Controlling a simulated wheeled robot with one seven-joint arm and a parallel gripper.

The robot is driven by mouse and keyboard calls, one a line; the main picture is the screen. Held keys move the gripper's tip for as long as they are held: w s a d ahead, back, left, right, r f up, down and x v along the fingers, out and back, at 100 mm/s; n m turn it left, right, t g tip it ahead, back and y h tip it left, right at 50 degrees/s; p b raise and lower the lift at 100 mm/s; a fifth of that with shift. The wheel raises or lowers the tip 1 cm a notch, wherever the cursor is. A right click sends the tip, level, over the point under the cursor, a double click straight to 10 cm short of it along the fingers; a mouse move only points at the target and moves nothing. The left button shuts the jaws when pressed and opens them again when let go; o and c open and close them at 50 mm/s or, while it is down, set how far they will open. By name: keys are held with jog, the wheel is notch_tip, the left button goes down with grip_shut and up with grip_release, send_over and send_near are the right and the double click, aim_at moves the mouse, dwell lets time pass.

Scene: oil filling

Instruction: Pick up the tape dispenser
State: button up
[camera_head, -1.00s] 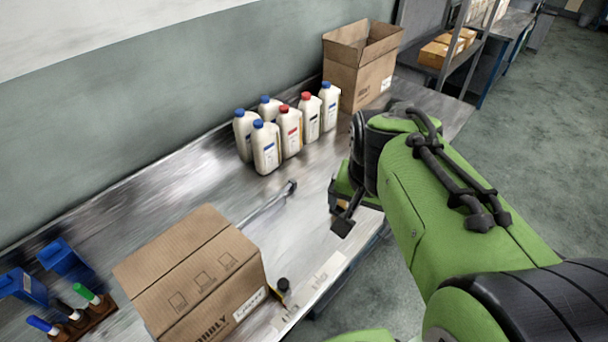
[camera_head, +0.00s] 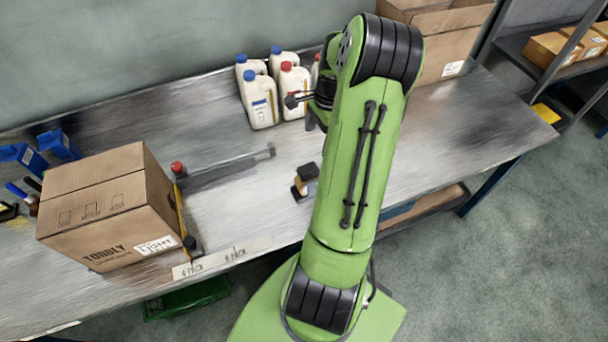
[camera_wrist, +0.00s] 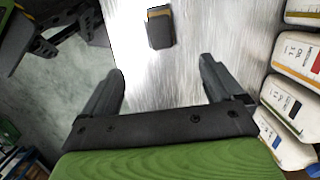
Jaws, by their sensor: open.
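A small black and tan object (camera_head: 305,182), which looks like the tape dispenser, stands on the metal table just left of my green arm in the head view. In the wrist view it (camera_wrist: 160,28) lies at the top, beyond the fingertips and roughly between their lines. My gripper (camera_wrist: 162,70) is open with nothing between its fingers, apart from the object. In the head view my arm mostly hides the gripper.
White bottles (camera_head: 261,100) with blue and red caps stand behind, and along the right of the wrist view. A closed carton (camera_head: 110,210) stands at left, an open carton (camera_head: 440,60) at back right. A grey bar (camera_head: 225,166) lies on the table.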

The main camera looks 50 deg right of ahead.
aim_at(309, 168)
jog(key=f, duration=0.3)
jog(key=a+f, duration=0.1)
jog(key=f, duration=0.3)
jog(key=w+a+f, duration=0.1)
jog(key=f, duration=0.2)
jog(key=shift+f+b, duration=0.3)
jog(key=shift+f, duration=0.1)
jog(key=f, duration=0.4)
jog(key=shift+w+a+f, duration=0.35)
jog(key=c, duration=1.4)
notch_tip(309, 168, up, 10)
jog(key=shift+r, duration=0.1)
